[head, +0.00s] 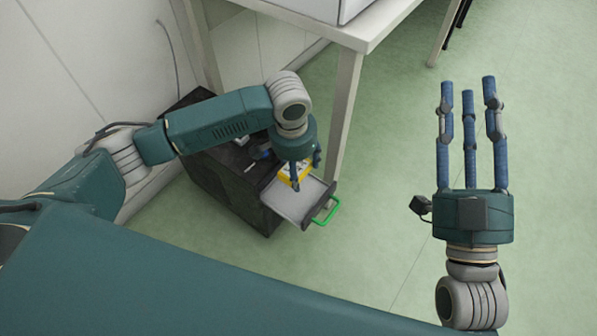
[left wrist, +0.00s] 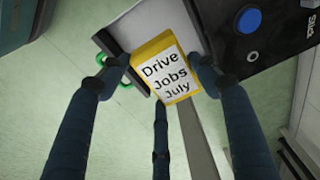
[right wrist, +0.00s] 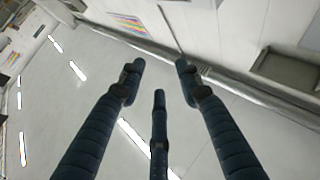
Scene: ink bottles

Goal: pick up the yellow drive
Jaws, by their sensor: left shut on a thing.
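The yellow drive (left wrist: 165,68) is a yellow box with a white label reading "Drive Jobs July". In the left wrist view it sits between the fingers of my left gripper (left wrist: 160,75), which is shut on it. In the head view the yellow drive (head: 296,171) shows partly behind the fingers of my left gripper (head: 305,178), at the open drawer (head: 295,205). I cannot tell whether it touches the drawer. My right gripper (head: 467,95) is raised at the right, fingers spread and straight, open and empty; it also shows in the right wrist view (right wrist: 160,80).
A black cabinet (head: 225,195) holds the pulled-out drawer, which has a green handle (head: 328,212). A white table (head: 345,35) stands behind, its leg (head: 345,110) close to the drawer. The green floor (head: 390,190) between the drawer and my right arm is clear.

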